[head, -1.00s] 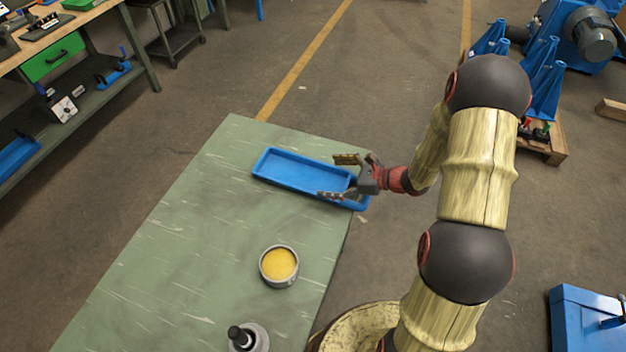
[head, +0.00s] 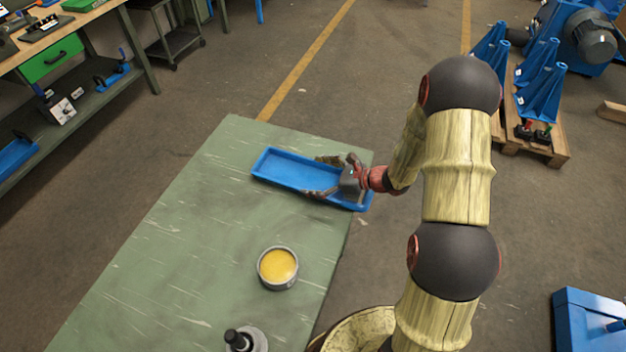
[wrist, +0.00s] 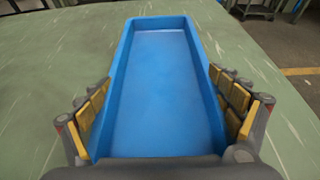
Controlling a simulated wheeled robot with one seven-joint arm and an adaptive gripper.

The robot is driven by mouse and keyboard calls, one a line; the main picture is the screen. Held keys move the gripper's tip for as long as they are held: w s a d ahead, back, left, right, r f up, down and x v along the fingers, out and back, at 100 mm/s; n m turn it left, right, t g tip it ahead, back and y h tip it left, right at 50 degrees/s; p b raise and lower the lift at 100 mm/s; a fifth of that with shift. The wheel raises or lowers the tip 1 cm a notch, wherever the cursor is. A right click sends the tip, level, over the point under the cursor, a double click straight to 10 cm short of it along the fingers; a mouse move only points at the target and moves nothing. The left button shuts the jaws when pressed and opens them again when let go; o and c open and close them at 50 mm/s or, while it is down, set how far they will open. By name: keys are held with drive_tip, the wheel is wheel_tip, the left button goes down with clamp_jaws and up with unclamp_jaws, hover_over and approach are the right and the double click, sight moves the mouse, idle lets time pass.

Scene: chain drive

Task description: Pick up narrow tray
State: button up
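The narrow tray (head: 291,170) is a long, shallow blue tray lying flat on the green table, near its far right corner. It looks empty. In the wrist view the tray (wrist: 165,85) runs away from me between the two fingers. My gripper (head: 324,177) is over the tray's right end in the head view, with its fingers spread wide. In the wrist view my gripper (wrist: 165,108) has one yellow-padded finger beside each long wall. The fingers are close to the walls; I cannot tell whether they touch.
A round tin with yellow contents (head: 278,267) stands on the green table (head: 190,240), nearer than the tray. A dark-topped bottle or jar (head: 243,340) stands at the near edge. The table's left and middle are clear.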

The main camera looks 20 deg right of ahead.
drive_tip(key=c, duration=1.4)
drive_tip(key=shift+w+r, duration=0.1)
drive_tip(key=shift+r, duration=0.05)
drive_tip(key=shift+c, duration=0.4)
